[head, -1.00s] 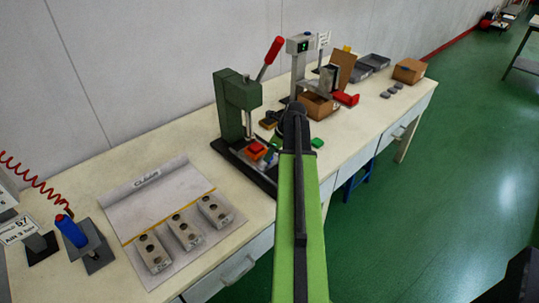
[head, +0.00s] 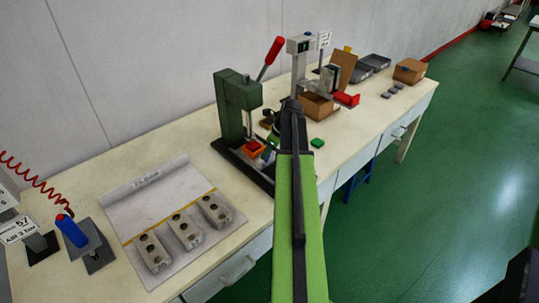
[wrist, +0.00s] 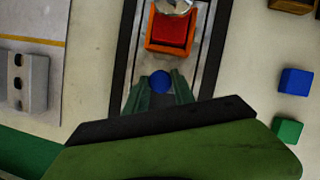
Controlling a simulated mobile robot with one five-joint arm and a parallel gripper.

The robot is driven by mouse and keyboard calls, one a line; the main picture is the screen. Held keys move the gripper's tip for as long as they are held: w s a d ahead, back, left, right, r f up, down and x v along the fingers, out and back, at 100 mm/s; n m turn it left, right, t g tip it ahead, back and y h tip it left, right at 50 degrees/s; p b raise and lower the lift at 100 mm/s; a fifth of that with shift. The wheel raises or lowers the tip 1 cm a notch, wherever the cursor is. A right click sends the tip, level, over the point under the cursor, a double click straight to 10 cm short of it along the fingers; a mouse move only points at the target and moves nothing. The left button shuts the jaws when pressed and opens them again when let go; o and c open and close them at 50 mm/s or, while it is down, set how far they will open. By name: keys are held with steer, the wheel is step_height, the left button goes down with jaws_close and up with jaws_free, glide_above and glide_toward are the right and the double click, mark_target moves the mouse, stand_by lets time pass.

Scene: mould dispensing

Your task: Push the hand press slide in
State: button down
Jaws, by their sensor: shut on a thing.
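The green hand press (head: 238,105) stands on the bench, with its red lever (head: 270,55) raised. Its slide carries an orange nest (head: 252,153) with a red block (head: 254,146) inside. In the wrist view the orange nest (wrist: 150,48) and red block (wrist: 172,30) lie at the top, and the round silver ram end (wrist: 174,5) overlaps the nest's far edge. My gripper (wrist: 161,78) is shut on the blue knob (wrist: 160,83) at the near end of the slide, between the dark rails. In the head view my arm partly hides the gripper.
A blue cube (wrist: 295,81) and a green cube (wrist: 287,131) lie right of the press base in the wrist view. Grey moulds (head: 185,230) lie on a sheet at the left. A cardboard box (head: 318,106) stands beyond the press.

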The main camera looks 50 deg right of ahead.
steer(key=shift+w+d, duration=0.1)
steer(key=shift+w, duration=0.95)
steer(key=c, duration=1.1)
jaws_free()
steer(key=p+v, duration=1.6)
steer(key=v, duration=0.1)
steer(key=shift+s+r, duration=0.2)
